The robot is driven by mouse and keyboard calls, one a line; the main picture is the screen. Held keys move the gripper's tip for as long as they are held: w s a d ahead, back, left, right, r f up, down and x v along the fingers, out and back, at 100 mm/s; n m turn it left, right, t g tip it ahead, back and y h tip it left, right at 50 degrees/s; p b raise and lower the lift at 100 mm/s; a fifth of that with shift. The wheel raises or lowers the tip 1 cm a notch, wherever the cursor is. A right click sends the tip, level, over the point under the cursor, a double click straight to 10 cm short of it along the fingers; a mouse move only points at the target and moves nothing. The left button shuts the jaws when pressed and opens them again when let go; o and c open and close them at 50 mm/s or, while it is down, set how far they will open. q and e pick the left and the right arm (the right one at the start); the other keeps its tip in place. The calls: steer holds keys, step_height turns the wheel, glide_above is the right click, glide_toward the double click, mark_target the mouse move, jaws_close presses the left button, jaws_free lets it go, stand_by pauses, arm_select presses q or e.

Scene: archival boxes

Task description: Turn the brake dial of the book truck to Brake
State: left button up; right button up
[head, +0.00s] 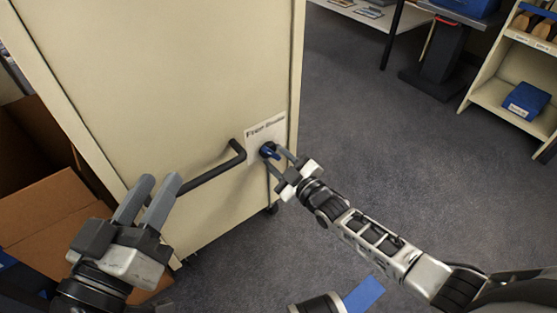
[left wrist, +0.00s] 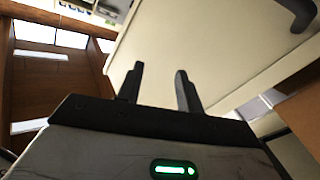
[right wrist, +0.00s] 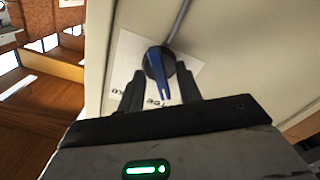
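The cream end panel of the book truck (head: 170,80) stands at left centre in the head view. A dark round dial with a blue pointer (head: 267,151) sits on a white label (head: 265,130) there. In the right wrist view, the blue pointer (right wrist: 161,78) points down towards my gripper. My right gripper (head: 277,157) is at the dial, with its open fingers (right wrist: 160,72) either side of the pointer. I cannot tell whether they touch it. My left gripper (head: 150,190) is open and empty, left of the truck's black handle (head: 212,172); its fingers show apart in the left wrist view (left wrist: 160,72).
Open cardboard boxes (head: 50,215) stand left of the truck, close to my left gripper. A cream shelf unit (head: 490,92) with a blue box (head: 527,101) is at the far right. The grey floor (head: 370,120) between is largely clear.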

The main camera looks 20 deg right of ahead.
steer(key=shift+c, duration=0.3)
jaws_close()
